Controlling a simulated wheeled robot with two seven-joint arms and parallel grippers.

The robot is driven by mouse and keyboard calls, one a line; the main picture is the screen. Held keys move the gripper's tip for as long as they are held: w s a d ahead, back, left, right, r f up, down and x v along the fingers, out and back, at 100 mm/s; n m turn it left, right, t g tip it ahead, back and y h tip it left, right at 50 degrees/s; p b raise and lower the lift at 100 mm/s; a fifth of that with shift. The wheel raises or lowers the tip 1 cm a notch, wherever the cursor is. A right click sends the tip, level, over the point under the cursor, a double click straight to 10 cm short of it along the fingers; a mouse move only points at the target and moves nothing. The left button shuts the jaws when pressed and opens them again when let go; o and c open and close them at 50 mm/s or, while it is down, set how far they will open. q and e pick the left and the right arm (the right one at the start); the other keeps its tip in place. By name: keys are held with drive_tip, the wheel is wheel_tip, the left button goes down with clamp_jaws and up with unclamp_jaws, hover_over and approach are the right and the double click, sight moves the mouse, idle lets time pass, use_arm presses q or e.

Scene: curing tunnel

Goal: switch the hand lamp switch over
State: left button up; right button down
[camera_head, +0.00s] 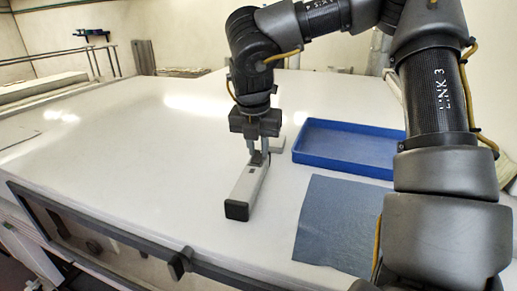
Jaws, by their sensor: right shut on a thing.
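The hand lamp (244,196) lies on the white table, a light grey bar with a black end cap facing me. Its far part reaches under my right gripper (260,153). The gripper points straight down with its fingers at the dark switch (257,158) on the lamp's top. The fingers are shut on this small switch. Which way the switch is set is too small to tell. My left gripper is not in view.
A blue tray (300,157) stands right of the lamp and looks empty. A grey-blue cloth (334,222) lies in front of it. The white table (130,150) is clear on the left. A dark rail with a knob (179,262) runs along its front edge.

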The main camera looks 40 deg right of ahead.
sight(256, 159)
drive_tip(key=c, duration=1.3)
unclamp_jaws()
drive_tip(key=v, duration=0.6)
drive_tip(key=shift+r+b, duration=0.25)
drive_tip(key=shift+b, duration=0.1)
drive_tip(key=p+v, duration=0.3)
drive_tip(key=v, duration=0.1)
drive_tip(key=shift+r, duration=0.2)
